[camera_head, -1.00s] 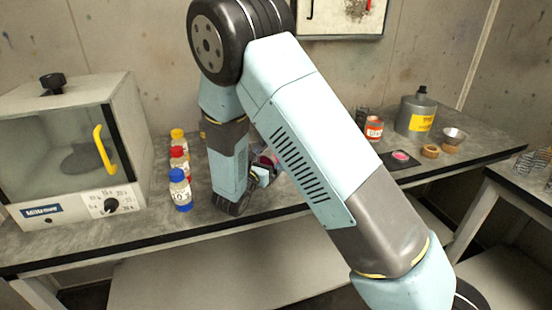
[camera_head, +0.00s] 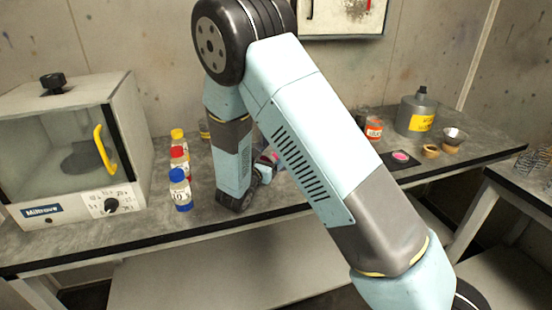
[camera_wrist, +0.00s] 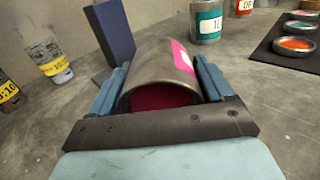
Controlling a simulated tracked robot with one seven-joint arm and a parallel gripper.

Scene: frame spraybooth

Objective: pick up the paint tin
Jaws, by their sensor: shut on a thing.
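The paint tin (camera_wrist: 155,70) is a grey metal cylinder with a pink label and a deep magenta end facing the wrist camera. My gripper (camera_wrist: 158,85) is shut on it, with one blue finger on each side of the tin. In the head view my gripper (camera_head: 266,166) is above the bench and mostly hidden behind my arm, with only a little pink showing beside it. I cannot tell whether the tin touches the bench.
A dark blue block (camera_wrist: 111,32) stands just behind the tin. A teal-labelled tin (camera_wrist: 207,20) and a dark mat (camera_wrist: 262,52) with paint dishes lie beyond. Capped bottles (camera_head: 180,190) and a glass-fronted oven (camera_head: 70,150) stand left. A large grey can (camera_head: 415,115) stands right.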

